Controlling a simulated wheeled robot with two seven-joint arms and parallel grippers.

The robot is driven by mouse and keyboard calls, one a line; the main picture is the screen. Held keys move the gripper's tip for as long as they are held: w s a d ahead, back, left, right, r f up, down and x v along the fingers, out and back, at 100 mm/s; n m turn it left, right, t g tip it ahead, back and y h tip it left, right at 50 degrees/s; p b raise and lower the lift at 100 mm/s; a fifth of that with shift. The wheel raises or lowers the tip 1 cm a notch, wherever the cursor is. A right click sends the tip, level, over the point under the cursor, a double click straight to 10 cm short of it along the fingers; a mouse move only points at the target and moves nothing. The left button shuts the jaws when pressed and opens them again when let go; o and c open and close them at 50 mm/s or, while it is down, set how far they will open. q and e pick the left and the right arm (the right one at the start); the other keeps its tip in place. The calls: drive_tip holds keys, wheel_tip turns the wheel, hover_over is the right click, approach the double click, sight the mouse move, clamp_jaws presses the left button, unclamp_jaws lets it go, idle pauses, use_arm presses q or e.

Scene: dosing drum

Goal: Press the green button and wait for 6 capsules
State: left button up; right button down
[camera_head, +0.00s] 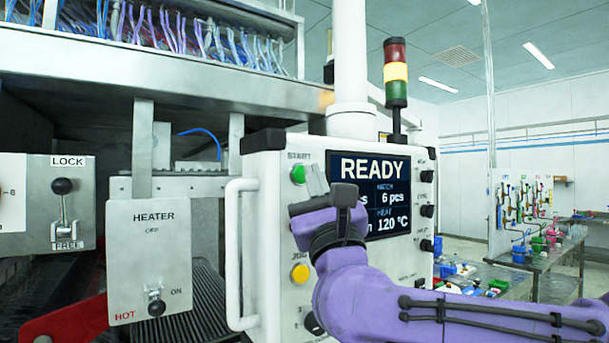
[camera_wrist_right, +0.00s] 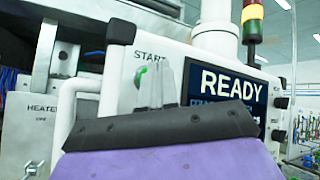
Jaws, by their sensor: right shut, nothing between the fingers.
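The green START button (camera_head: 298,174) is at the upper left of the white control panel (camera_head: 270,250). It also shows in the right wrist view (camera_wrist_right: 141,77), just left of my fingers. My right gripper (camera_head: 316,180) is shut and empty, with its fingertips close to the right of the green button. I cannot tell whether they touch the panel. The screen (camera_head: 371,190) reads READY, a batch of 6 pcs and heat 120 °C; my gripper hides part of it. No capsules show. My left gripper is not in view.
A yellow JOG button (camera_head: 300,273) sits below the green one. A white handle (camera_head: 236,255) runs down the panel's left side. A HEATER box (camera_head: 153,245) and a LOCK/FREE lever (camera_head: 63,210) stand further left. A signal tower (camera_head: 396,75) rises behind the panel.

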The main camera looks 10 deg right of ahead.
idle(0.7)
drive_tip(key=shift+w+a, duration=0.2)
drive_tip(key=shift+w, duration=0.15)
drive_tip(key=shift+w+a, duration=0.1)
drive_tip(key=shift+w, duration=0.25)
idle(0.6)
idle(0.3)
drive_tip(key=shift+s+d+b, duration=0.3)
drive_tip(key=shift+s+b, duration=0.45)
